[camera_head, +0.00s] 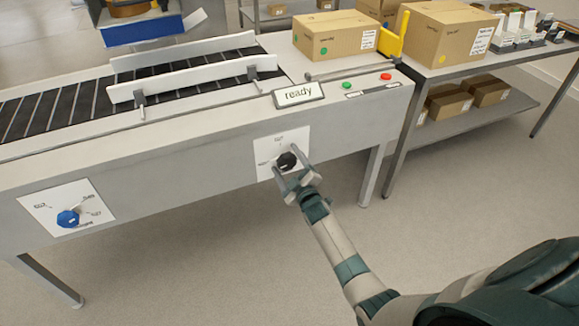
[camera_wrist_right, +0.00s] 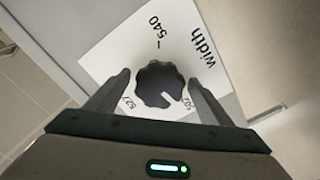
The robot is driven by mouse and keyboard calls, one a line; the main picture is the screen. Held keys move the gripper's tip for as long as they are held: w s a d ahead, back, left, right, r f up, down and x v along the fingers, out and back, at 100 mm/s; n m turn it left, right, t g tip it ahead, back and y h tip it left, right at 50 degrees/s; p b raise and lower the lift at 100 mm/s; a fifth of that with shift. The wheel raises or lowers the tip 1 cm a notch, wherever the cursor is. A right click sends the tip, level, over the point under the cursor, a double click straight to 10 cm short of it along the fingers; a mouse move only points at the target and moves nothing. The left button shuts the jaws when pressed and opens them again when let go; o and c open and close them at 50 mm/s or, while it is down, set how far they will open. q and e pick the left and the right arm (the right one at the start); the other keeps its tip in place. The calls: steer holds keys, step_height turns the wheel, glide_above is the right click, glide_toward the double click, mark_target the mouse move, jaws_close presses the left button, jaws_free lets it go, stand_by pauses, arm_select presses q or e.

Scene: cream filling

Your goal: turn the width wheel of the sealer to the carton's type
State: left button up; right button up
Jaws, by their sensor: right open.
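The black width wheel (camera_head: 287,161) sits on a white plate (camera_head: 265,146) on the sealer's front. In the right wrist view the wheel (camera_wrist_right: 160,83) has a scalloped rim and a white mark pointing to the lower right, toward a small, partly covered number. "540" and "width" are printed on the plate (camera_wrist_right: 113,52); another small number is at lower left. My right gripper (camera_head: 291,176) is open, with one finger on each side of the wheel; contact is unclear. A brown carton (camera_head: 325,42) with a green dot and white label stands at the sealer's right end. My left gripper is not visible.
A blue wheel (camera_head: 68,218) is on another plate at the left. A "ready" sign (camera_head: 298,94) and green and red buttons (camera_head: 386,76) sit on the sealer top. A larger carton (camera_head: 440,38) stands on the right table. The floor in front is clear.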

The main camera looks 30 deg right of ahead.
steer(key=shift+s, duration=0.1)
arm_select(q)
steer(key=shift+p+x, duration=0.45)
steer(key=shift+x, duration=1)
arm_select(e)
steer(key=s+a, duration=0.1)
steer(key=s, duration=1.6)
steer(key=shift+a, duration=0.15)
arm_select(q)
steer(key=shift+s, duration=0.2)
arm_select(e)
steer(key=shift+s+f, duration=0.1)
